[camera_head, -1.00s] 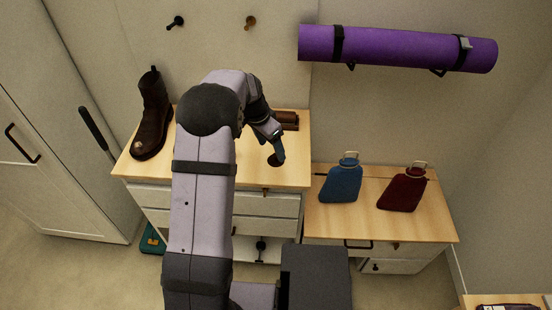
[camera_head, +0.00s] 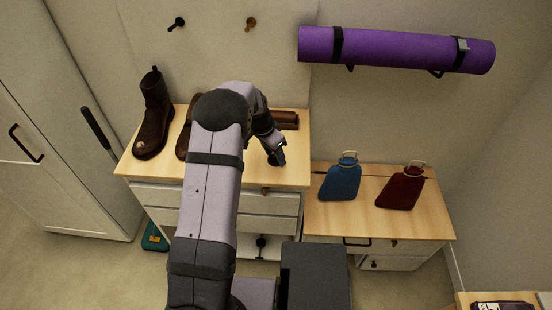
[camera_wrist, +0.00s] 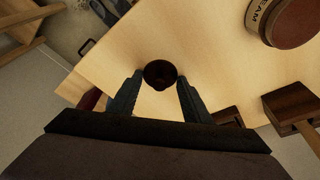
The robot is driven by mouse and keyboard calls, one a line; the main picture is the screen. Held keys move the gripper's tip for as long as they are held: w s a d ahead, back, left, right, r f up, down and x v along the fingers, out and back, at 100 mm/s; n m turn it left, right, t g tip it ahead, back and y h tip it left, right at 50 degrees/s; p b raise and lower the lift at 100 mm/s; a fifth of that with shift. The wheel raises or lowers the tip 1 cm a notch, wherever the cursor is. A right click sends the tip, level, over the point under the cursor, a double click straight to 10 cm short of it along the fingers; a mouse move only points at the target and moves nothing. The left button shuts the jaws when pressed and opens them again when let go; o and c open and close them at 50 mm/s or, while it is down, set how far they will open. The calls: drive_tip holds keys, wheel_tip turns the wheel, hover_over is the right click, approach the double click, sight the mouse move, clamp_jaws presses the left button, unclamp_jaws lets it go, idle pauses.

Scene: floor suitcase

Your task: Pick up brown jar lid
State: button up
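A small, round, dark brown lid (camera_wrist: 160,74) shows in the wrist view over the light wood top, with a small dark knob-like shape at its lower edge. My gripper (camera_wrist: 160,76) is open, with one finger at the left of the lid and one at the right. Small gaps seem to show between the fingertips and the lid; I cannot tell whether either touches. In the head view my gripper (camera_head: 277,158) is low over the front right of the left cabinet top, and I cannot make out the lid there.
A jar (camera_wrist: 292,20) with a cream label and wooden brushes (camera_wrist: 287,108) lie right of the lid in the wrist view. Brown boots (camera_head: 153,113) stand on the cabinet top (camera_head: 290,172). Blue (camera_head: 340,178) and dark red bottles (camera_head: 401,188) stand on the lower right cabinet.

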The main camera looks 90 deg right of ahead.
drive_tip(key=shift+c, duration=0.8)
